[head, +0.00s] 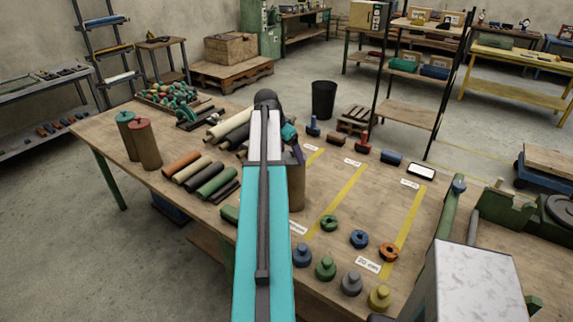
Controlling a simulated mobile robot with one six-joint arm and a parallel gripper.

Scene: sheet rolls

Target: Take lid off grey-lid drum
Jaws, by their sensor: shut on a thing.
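A brown drum (297,190) stands on the wooden table, partly hidden behind my teal arm. My gripper (297,154) is at the top of this drum, mostly hidden by my arm. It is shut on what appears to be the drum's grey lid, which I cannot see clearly. I cannot tell whether the lid touches the drum's rim. Two other drums stand together at the table's left, one with a teal lid (125,117) and one with a red lid (140,125).
Several coloured rolls (200,172) lie left of my arm. Rings (359,238) and knobbed pieces (325,267) stand to the right among yellow strips (345,197). A tray of green and red parts (172,96) is at the table's far left. Bare table shows between the strips.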

